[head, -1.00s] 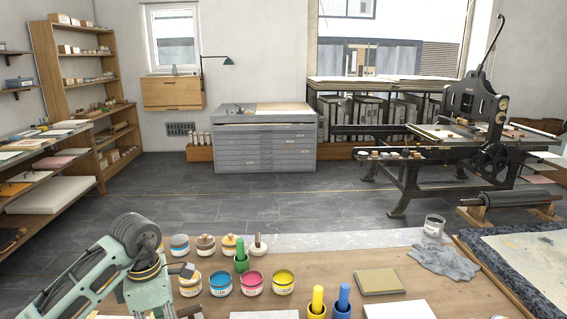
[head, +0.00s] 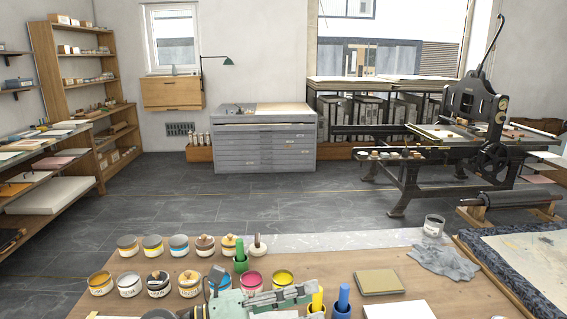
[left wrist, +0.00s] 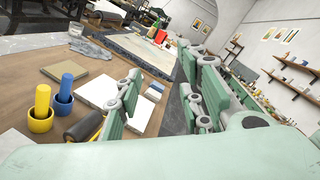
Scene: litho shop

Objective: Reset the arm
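My left gripper (head: 296,294) is low over the front of the wooden table (head: 338,262) in the head view, pointing right, in front of the ink tins. In the left wrist view its two green fingers (left wrist: 160,72) stand apart with nothing between them. Near it in the head view are a yellow-handled tool in its yellow cup (head: 317,298) and a blue one in its blue cup (head: 342,298). The arm hides parts of the front tins. I cannot tell whether it touches anything. My right gripper is in neither current view.
Several ink tins, including a magenta one (head: 251,281) and a yellow one (head: 283,278), crowd the table's left. A tan block (head: 379,282), a grey cloth (head: 443,261) and a glass jar (head: 433,225) lie to the right. A stone slab (head: 520,260) stands farther right.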

